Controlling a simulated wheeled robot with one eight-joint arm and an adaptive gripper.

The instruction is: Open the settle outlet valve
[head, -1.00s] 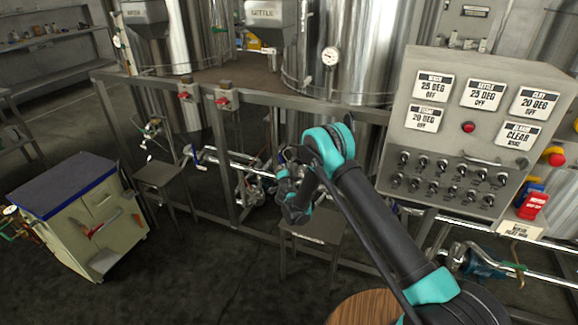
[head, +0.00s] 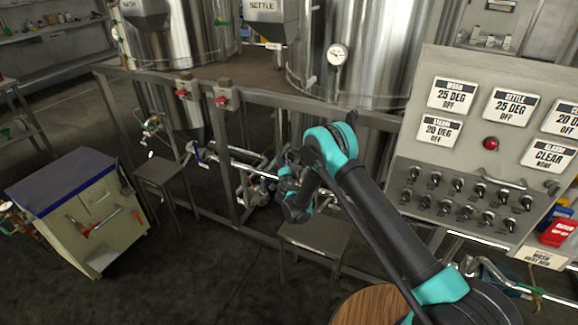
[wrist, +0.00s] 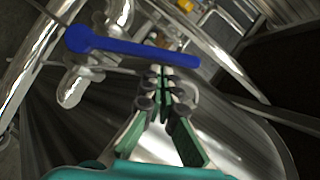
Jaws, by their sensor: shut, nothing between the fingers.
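In the wrist view a long blue lever (wrist: 135,47) lies across the picture, its round pivot end at the left on a shiny metal valve body and pipe. My gripper (wrist: 162,80) has its green fingers together and empty, with the tips close to the lever's right half. I cannot tell whether they touch it. In the head view my arm reaches down to pipework (head: 255,185) below the tanks, and my gripper's tips are hidden there. The hopper labelled SETTLE (head: 270,12) is at the top. No label shows which valve the blue lever belongs to.
A steel frame rail (head: 300,104) with red knobs (head: 221,100) runs in front of the tanks. A small metal stool (head: 315,235) stands under my arm. A control panel (head: 480,150) is at the right, a cabinet (head: 80,210) at the left.

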